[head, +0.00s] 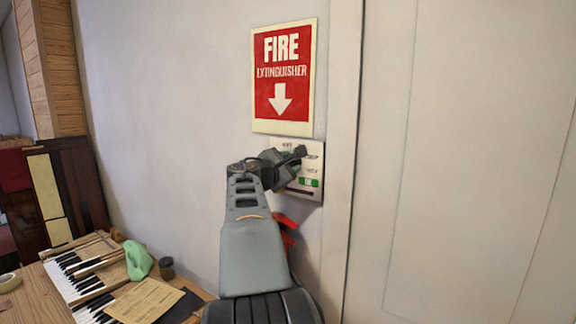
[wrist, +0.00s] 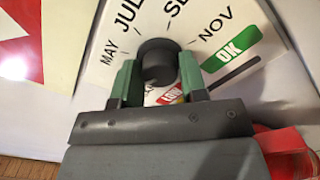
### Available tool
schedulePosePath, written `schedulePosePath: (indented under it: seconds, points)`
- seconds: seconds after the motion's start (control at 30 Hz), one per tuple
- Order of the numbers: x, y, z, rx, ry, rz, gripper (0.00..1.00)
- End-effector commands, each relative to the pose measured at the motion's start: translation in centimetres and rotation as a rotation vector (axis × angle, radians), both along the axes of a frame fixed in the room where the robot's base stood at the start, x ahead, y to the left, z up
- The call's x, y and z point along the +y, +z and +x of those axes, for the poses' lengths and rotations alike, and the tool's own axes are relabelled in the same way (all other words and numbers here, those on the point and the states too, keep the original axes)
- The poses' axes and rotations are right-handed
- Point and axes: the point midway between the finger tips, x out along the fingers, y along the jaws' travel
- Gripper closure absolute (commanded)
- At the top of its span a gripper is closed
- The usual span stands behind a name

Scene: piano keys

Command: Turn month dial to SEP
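The month dial is a dark round knob (wrist: 158,62) on a white plate, which shows in the head view (head: 314,160) on the wall below a fire extinguisher sign. In the wrist view MAY, JUL, a cut-off label starting "SE" and NOV run around the knob. I cannot make out a pointer mark on the knob. My gripper (wrist: 160,68) has its green fingers on both sides of the knob and appears shut on it. In the head view my gripper (head: 287,165) covers much of the plate, including the knob.
The red fire extinguisher sign (head: 284,75) is just above the plate. A white door frame (head: 341,150) stands close on the right. A red object (head: 286,232) shows beside my arm below the plate. A wooden bench with piano keys (head: 88,290) is at lower left.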

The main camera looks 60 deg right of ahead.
Motion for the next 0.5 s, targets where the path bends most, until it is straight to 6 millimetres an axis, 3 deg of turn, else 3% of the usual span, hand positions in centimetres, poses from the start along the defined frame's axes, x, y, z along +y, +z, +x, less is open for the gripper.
schedulePosePath:
  seconds: [0.27, 0.5]
  points:
    - [0.01, 0.0, 0.0, 0.0, 0.0, 0.0, 0.88]
    - [0.04, -0.01, 0.01, -0.004, 0.0, 0.0, 0.88]
